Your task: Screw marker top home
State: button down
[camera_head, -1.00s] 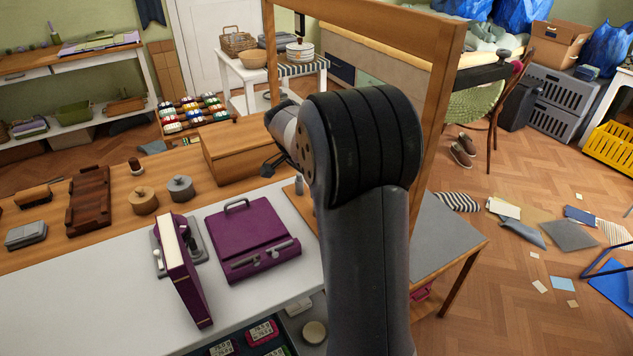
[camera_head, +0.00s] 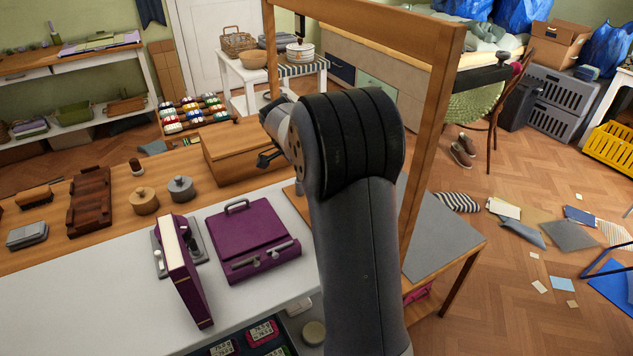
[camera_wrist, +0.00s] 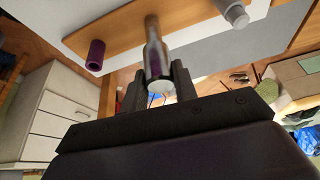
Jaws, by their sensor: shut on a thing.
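In the wrist view my gripper (camera_wrist: 157,78) is shut on a slim metallic cylinder (camera_wrist: 156,58), with one dark finger on each side. The cylinder has a narrower grey-brown end and a pale round end nearer the camera. I cannot tell whether it is the marker, its top, or both, nor whether its parts are screwed together. A purple cylinder (camera_wrist: 96,55) stands apart to the left on the wooden strip. In the head view my gripper (camera_head: 262,160) shows as small dark fingers left of my arm, near the wooden box. What it holds cannot be made out there.
A grey cylindrical fitting (camera_wrist: 234,13) is at the wrist view's upper right. In the head view, a purple case (camera_head: 250,232) and a purple-covered book (camera_head: 183,270) are on the white worktop (camera_head: 110,300). A wooden post (camera_head: 432,130) rises close behind my arm.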

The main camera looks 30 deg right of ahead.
jog(key=shift+m+g+p, duration=0.45)
jog(key=shift+m+g, duration=0.25)
jog(key=shift+m, duration=1)
jog(key=shift+r+m+p, duration=0.1)
jog(key=shift+m+p, duration=0.25)
jog(key=shift+m, duration=0.25)
jog(key=shift+m+g+y+p, duration=0.35)
jog(key=shift+m+g+y, duration=0.2)
jog(key=shift+m, duration=0.55)
jog(key=c, duration=1.3)
grip_release()
